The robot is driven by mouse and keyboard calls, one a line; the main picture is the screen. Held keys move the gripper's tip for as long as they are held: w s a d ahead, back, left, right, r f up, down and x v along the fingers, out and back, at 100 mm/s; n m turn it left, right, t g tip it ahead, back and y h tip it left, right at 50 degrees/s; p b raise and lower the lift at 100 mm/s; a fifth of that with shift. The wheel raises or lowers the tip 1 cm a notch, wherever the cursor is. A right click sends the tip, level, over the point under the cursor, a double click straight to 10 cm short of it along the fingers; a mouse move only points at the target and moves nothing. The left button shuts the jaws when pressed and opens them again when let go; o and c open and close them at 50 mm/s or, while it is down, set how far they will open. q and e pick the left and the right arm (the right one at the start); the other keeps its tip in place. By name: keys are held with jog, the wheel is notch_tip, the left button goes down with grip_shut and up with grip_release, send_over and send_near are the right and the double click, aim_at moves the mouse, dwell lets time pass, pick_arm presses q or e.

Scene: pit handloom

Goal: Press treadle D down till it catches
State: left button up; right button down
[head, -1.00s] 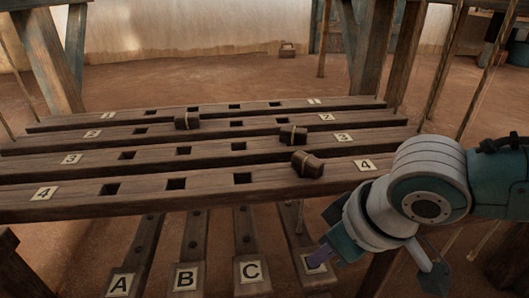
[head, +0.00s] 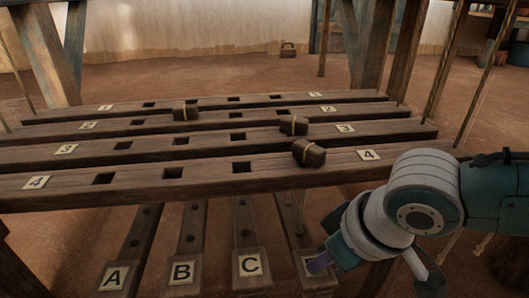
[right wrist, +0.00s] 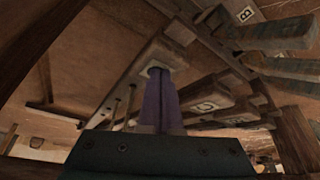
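Treadle D (head: 290,222) is the rightmost of the wooden treadles under the slotted bars. Its pale label (head: 309,262) is largely covered by my right gripper (head: 319,265), so the letter cannot be read. In the right wrist view, the purple fingers of my right gripper (right wrist: 157,80) are together, with nothing seen between them. Their tips meet the pale label at the end of treadle D (right wrist: 176,44) and appear to touch it. Treadle D's end looks slightly lower than that of treadle C (head: 246,240). Whether it has caught cannot be seen. My left gripper is out of view.
Treadles A (head: 130,245) and B (head: 187,240) lie left of C. Above them run slotted bars, the nearest labelled 4 (head: 140,190), with corded dark blocks (head: 309,153) in some slots. A wooden post (head: 425,85) and cords stand at the right.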

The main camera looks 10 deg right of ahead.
aim_at(318, 272)
jog(key=shift+s+d+f+b, duration=0.1)
jog(key=shift+f+b, duration=0.65)
jog(key=shift+f, duration=0.4)
jog(key=shift+s+f+b, duration=0.1)
jog(key=shift+f+b, duration=0.65)
jog(key=shift+f, duration=0.4)
jog(key=shift+f+b, duration=0.3)
jog(key=shift+f, duration=1.1)
jog(key=shift+w+f, duration=0.1)
jog(key=shift+f, duration=0.4)
notch_tip(318, 272, up, 3)
jog(key=p, duration=0.3)
jog(key=shift+w+r, duration=0.1)
jog(key=shift+w, duration=0.05)
notch_tip(318, 272, up, 2)
jog(key=shift+r+p, duration=0.1)
jog(key=shift+p, duration=1.1)
